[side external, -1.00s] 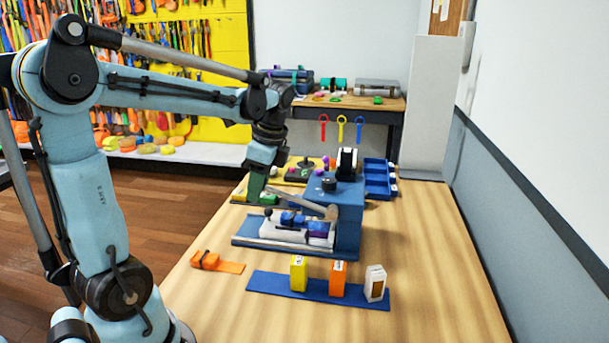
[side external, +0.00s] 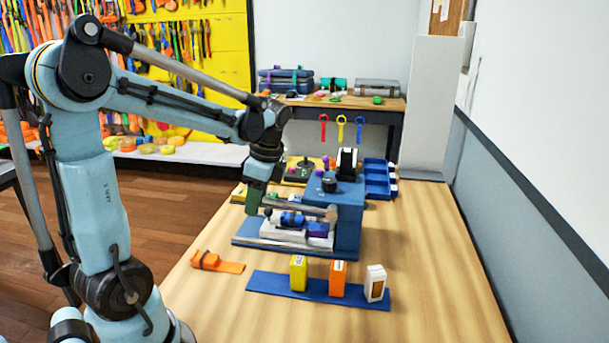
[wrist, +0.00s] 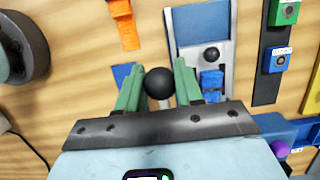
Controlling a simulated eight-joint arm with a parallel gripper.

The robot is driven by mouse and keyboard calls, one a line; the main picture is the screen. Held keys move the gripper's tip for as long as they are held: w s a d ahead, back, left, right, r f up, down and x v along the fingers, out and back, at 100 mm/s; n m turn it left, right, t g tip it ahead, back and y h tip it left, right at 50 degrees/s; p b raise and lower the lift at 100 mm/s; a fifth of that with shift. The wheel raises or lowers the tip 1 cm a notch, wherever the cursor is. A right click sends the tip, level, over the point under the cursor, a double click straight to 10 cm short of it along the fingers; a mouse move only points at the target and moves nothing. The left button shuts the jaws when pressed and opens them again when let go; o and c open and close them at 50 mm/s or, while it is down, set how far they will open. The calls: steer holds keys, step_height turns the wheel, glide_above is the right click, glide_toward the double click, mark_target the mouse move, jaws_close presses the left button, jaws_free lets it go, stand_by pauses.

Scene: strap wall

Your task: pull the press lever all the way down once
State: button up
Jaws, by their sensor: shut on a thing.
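The blue press (side external: 348,212) stands on the wooden table, with its grey lever (side external: 298,208) reaching left from a pivot on its side. The lever is close to level, sloping slightly. My gripper (side external: 250,211) is at the lever's left end, pointing down. In the wrist view the green fingers of my gripper (wrist: 158,76) are shut on the round black knob (wrist: 158,84) of the lever. The knob is hidden by the fingers in the side view.
In front stand a yellow block (side external: 298,274), an orange block (side external: 337,279) and a white block (side external: 375,284) on a blue strip. An orange strap piece (side external: 215,262) lies at left front. A blue tray (side external: 378,178) is behind the press. The table's right side is clear.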

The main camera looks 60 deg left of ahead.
steer(key=shift+f, duration=1.5)
steer(key=shift+w+f, duration=0.1)
steer(key=shift+f, duration=1.2)
steer(key=shift+d+f, duration=0.1)
